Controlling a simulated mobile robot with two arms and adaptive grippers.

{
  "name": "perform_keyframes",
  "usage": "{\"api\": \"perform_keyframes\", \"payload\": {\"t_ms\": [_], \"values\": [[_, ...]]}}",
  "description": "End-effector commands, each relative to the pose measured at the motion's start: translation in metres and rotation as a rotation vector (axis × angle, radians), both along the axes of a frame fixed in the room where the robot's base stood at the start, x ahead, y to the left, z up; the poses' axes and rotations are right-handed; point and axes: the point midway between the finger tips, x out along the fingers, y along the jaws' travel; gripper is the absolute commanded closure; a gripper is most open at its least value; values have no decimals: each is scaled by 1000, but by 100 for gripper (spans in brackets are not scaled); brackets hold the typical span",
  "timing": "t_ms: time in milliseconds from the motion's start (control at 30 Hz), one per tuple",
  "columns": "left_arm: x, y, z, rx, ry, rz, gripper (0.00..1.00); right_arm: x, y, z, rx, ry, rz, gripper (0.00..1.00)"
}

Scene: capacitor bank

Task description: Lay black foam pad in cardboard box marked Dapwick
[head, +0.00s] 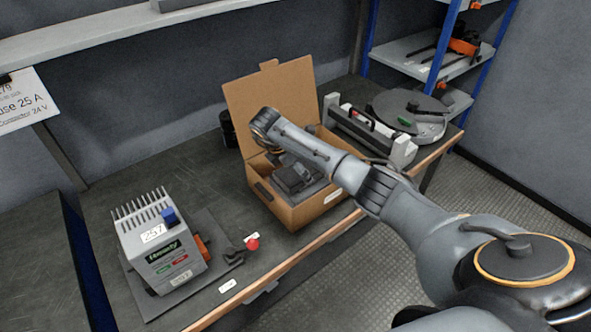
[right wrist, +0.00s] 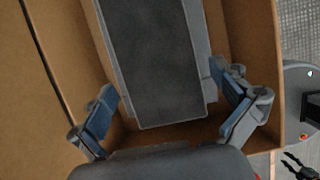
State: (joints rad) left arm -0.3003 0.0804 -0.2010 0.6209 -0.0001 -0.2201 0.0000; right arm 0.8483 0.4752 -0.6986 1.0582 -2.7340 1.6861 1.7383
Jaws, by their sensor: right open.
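The cardboard box (head: 290,212) stands open on the dark bench with its lid raised at the back. A white label shows on its outer side, but I cannot read a name on it. My right gripper (head: 292,178) is inside the box opening, pointing down. In the right wrist view my right gripper (right wrist: 166,88) is open, with its fingers apart at either side of a dark rectangular pad (right wrist: 158,50). The pad appears to lie on a wider grey piece inside the box. No clear finger contact shows. My left gripper is out of view.
A grey finned device (head: 160,245) stands on a dark mat at the left, with a red knob (head: 252,244) beside it. A grey rail-like fixture (head: 370,132) and a round dark turntable (head: 408,108) stand right of the box. A shelf (head: 130,28) hangs above.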

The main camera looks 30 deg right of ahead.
Motion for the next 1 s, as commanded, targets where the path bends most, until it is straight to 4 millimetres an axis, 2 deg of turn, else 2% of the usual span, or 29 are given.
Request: {"api": "perform_keyframes", "payload": {"t_ms": [167,500,700,1000], "values": [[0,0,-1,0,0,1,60,1,4,10,0,-2,1,0],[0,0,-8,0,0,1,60,-1,30,73,-1,-5,2,0],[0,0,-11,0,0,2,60,-2,42,101,0,-3,1,0],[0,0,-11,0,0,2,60,-3,46,111,0,0,0,0]]}}
